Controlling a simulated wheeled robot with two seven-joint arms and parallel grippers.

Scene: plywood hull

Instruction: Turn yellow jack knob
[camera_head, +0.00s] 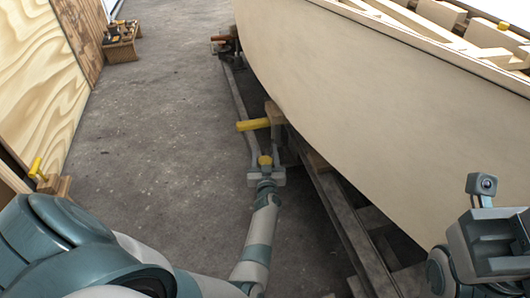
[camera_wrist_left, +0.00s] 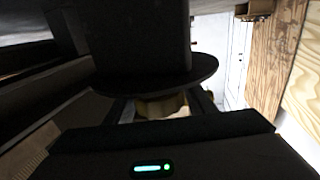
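A small yellow knob (camera_head: 265,161) shows between the fingers of my left gripper (camera_head: 265,154), low beside the hull. The fingers stand apart, wider than the knob; I see no clear contact. A longer yellow bar (camera_head: 252,125) sticks out left from a wooden block (camera_head: 274,112) just beyond the gripper. My right gripper (camera_head: 492,245) is at the lower right, away from the knob; its fingertips are not clear.
The pale plywood hull (camera_head: 370,90) fills the right and overhangs the rails (camera_head: 350,235) beneath it. Plywood sheets (camera_head: 35,75) lean at the left. A wooden box of tools (camera_head: 121,45) stands farther back. The concrete floor (camera_head: 165,130) between is clear.

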